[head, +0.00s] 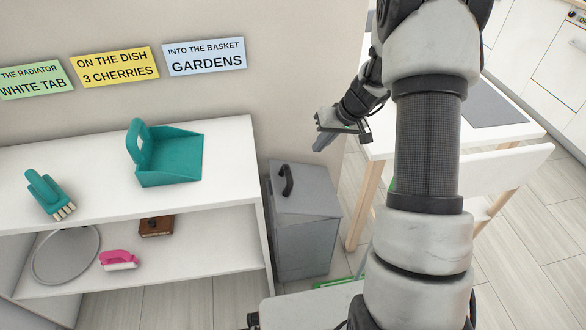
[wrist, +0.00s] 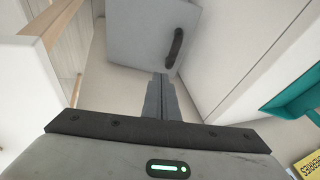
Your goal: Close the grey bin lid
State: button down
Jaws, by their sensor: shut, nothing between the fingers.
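The grey bin (head: 305,248) stands on the floor between the white shelf and the white table. Its grey lid (head: 315,196) has a black curved handle (head: 286,180) near its left edge. The lid lies over the bin's top and looks down, but I cannot tell if it is fully seated. My gripper (head: 320,146) is shut and empty, above the bin and behind it, apart from the lid. In the wrist view, the shut fingertips (wrist: 160,77) point toward the grey lid (wrist: 140,32), below its black handle (wrist: 174,47). The bin's inside is hidden.
A white shelf (head: 100,208) at left holds a teal dustpan (head: 172,160), a teal brush (head: 45,190), a pink brush (head: 118,259) and a round grey tray (head: 68,255). A white table (head: 380,148) and a white chair (head: 500,175) stand at right, close to my arm.

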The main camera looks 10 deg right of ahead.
aim_at(279, 184)
jog(key=a+b+x, duration=0.2)
jog(key=x, duration=1.1)
jog(key=shift+s+r, duration=0.25)
jog(key=shift+s, duration=0.15)
jog(key=a+f+h, duration=0.1)
jog(key=f, duration=0.1)
jog(key=a+f+h, duration=0.1)
jog(key=a+f, duration=0.1)
jog(key=a+f+h+b, duration=0.1)
jog(key=a+f, duration=0.1)
jog(key=shift+a+f+n, duration=0.1)
jog(key=shift+f+n, duration=0.1)
jog(key=shift+n, duration=0.1)
jog(key=shift+a+f+b, duration=0.3)
